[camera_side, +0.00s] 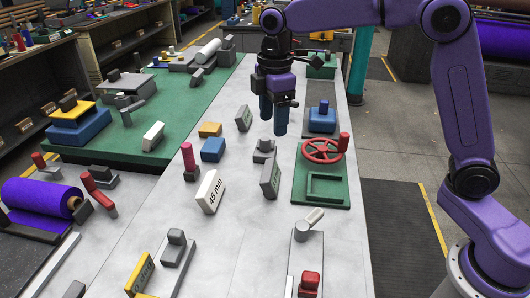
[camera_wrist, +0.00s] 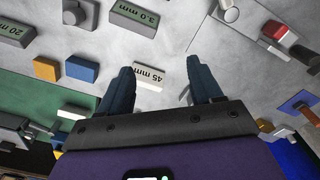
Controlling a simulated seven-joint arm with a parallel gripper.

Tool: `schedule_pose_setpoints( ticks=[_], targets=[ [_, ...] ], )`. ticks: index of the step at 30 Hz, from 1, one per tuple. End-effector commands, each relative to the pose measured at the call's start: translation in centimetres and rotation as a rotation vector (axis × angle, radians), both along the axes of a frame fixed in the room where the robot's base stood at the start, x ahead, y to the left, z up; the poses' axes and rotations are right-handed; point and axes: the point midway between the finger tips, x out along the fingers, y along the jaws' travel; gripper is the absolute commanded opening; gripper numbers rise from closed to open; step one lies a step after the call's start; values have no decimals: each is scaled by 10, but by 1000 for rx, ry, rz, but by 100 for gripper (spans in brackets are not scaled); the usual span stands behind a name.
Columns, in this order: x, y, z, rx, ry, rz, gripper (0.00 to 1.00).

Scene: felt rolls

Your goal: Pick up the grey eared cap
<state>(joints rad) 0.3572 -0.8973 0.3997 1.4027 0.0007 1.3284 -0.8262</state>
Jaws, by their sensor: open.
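My gripper (camera_side: 273,116) hangs above the bench with its two dark blue fingers pointing down, open and empty. In the wrist view the gripper (camera_wrist: 159,72) has its fingers apart, with a white "45 mm" block (camera_wrist: 148,73) on the bench below, beside the left finger. A grey piece with a raised top (camera_side: 264,150) stands on the bench just below and left of the fingers; it seems to be the one at the wrist view's top left (camera_wrist: 73,13). Another grey piece (camera_side: 174,246) stands nearer the front. I cannot tell which is the eared cap.
Yellow (camera_side: 210,129) and blue (camera_side: 212,149) blocks lie left. A red handwheel (camera_side: 322,151) sits on a green base at right. Bare bench shows between them.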

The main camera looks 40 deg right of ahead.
Motion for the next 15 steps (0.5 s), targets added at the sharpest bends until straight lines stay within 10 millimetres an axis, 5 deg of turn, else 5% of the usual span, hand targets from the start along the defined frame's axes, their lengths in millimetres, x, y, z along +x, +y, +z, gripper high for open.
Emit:
schedule_pose_setpoints(
  ticks=[6,15],
  targets=[
    [75,-17,-3,-5,5,63,65],
    [148,-65,-16,-7,8,154,65]
  ],
)
